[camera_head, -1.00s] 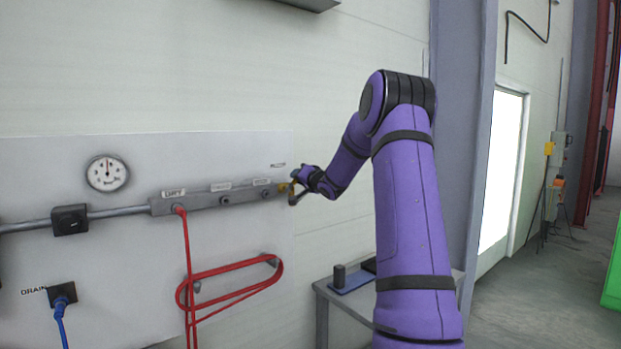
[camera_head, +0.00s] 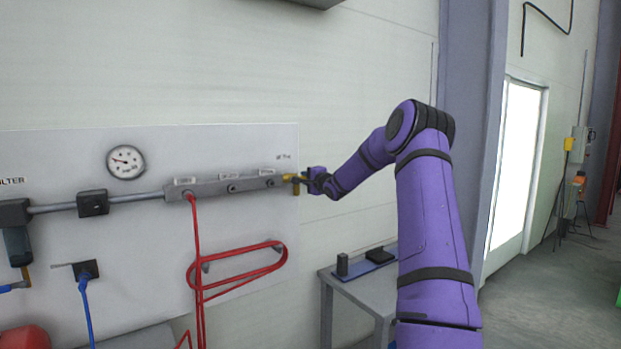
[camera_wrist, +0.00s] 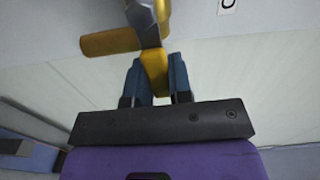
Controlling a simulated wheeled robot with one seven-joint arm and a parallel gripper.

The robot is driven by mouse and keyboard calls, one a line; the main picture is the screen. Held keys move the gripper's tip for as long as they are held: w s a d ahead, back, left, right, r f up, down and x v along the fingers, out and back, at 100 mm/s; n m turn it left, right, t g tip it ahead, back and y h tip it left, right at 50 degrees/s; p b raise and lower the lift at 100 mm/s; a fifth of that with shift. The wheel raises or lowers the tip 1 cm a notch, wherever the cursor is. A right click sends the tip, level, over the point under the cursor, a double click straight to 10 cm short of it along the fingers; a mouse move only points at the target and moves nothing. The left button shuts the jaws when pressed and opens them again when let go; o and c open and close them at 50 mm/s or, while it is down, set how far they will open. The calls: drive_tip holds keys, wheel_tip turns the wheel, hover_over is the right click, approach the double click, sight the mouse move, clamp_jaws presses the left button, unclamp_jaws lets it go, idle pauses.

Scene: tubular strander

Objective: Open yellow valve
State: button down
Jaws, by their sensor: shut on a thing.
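The yellow valve (camera_head: 291,178) is at the right end of the grey manifold bar (camera_head: 225,186) on the wall panel. In the wrist view its yellow handle (camera_wrist: 153,68) runs down between the two blue fingers, and another yellow part (camera_wrist: 108,42) points left. My gripper (camera_head: 304,180) is at the valve, and in the wrist view my gripper (camera_wrist: 156,80) is shut on the handle. In the head view the fingers and handle are small, so the handle's exact angle is hard to tell.
A pressure gauge (camera_head: 126,162) is on the panel above the pipe. A red hose (camera_head: 238,266) hangs below the manifold. A small grey table (camera_head: 352,294) with a dark box (camera_head: 342,265) stands below my arm. Bare wall lies right of the panel.

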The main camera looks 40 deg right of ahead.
drive_tip(key=shift+f+m, duration=0.2)
drive_tip(key=shift+m, duration=0.1)
drive_tip(key=c, duration=1)
unclamp_jaws()
drive_tip(key=shift+s, duration=0.15)
drive_tip(key=s, duration=0.3)
drive_tip(key=s+a, duration=0.1)
drive_tip(key=s, duration=0.6)
drive_tip(key=shift+s+a, duration=0.25)
drive_tip(key=shift+a, duration=0.05)
drive_tip(key=shift+a, duration=0.1)
